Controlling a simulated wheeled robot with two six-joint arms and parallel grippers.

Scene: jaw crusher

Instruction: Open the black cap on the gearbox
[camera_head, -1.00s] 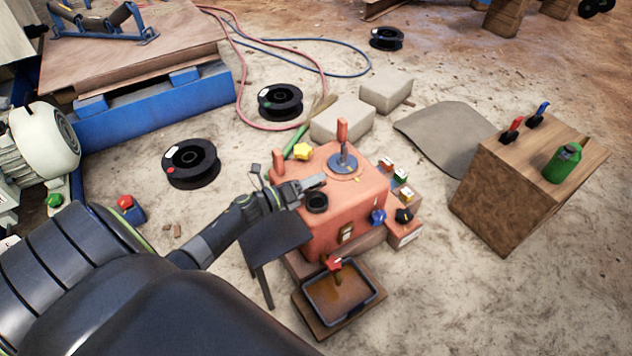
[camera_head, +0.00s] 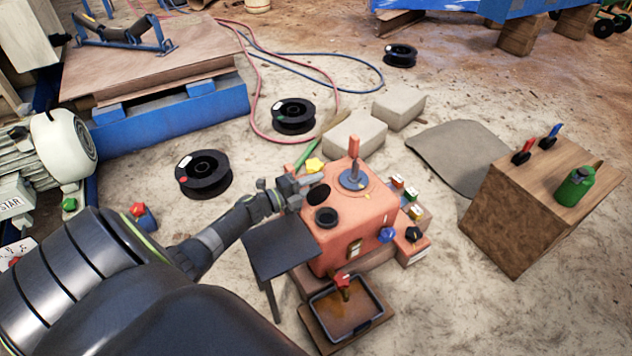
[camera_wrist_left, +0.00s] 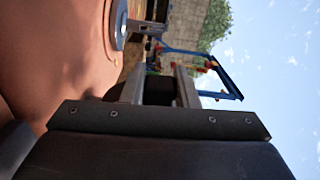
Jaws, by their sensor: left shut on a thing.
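The salmon-red gearbox (camera_head: 335,243) stands in the middle of the head view. On its top is a round black filler opening (camera_head: 326,217) with a raised rim. My left gripper (camera_head: 310,184) is just behind and above this opening, shut on the black cap (camera_head: 319,193). The cap appears as a dark tilted disc, apart from the opening. In the left wrist view the dark cap (camera_wrist_left: 158,92) sits between the two fingers, with the gearbox side (camera_wrist_left: 65,55) at left. My right gripper is not in view.
A wooden block (camera_head: 510,225) with a green bottle (camera_head: 575,187) stands at right.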

